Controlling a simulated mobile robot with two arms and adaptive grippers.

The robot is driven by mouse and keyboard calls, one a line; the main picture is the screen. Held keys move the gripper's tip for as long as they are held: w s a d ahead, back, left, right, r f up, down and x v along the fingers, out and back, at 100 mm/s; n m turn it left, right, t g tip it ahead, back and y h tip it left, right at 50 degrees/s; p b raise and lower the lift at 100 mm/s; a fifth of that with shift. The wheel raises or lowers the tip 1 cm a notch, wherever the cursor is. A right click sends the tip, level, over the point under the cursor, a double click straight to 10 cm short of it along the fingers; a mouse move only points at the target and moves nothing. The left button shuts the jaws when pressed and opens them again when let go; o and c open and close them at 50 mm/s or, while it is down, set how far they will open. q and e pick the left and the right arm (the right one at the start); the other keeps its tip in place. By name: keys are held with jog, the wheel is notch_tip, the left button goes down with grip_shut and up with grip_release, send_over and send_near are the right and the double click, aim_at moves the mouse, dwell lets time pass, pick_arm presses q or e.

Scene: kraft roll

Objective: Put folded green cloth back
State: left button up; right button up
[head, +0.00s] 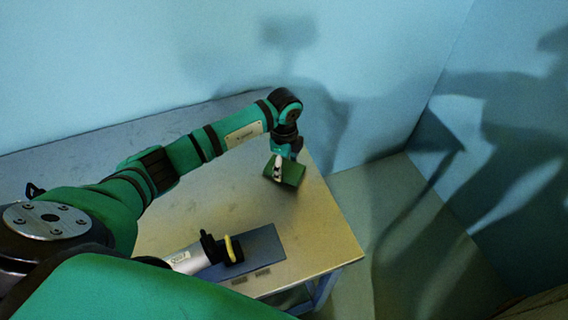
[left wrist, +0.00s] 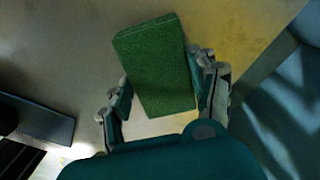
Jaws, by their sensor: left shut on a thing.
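The folded green cloth (head: 288,172) is a dark green block near the far right part of the table in the head view. In the left wrist view the cloth (left wrist: 158,62) lies between the two fingers. My left gripper (head: 278,168) is shut on the cloth and points down at it. The gripper also shows in the left wrist view (left wrist: 162,98), one finger on each side of the cloth. I cannot tell whether the cloth touches the table or hangs just above it.
The table (head: 315,225) has free room around the cloth, and its right edge is close. A blue-grey mat (head: 265,245) lies near the front edge, with a black and yellow item (head: 232,249) over it. Pale blue walls (head: 380,50) stand behind and to the right.

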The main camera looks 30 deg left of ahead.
aim_at(284, 167)
pick_arm(q)
jog(key=shift+f, duration=0.2)
jog(key=o, duration=1.1)
jog(key=shift+r, duration=0.15)
jog(key=shift+r, duration=0.25)
notch_tip(284, 167, up, 12)
jog(key=b, duration=0.2)
jog(key=shift+f, duration=0.15)
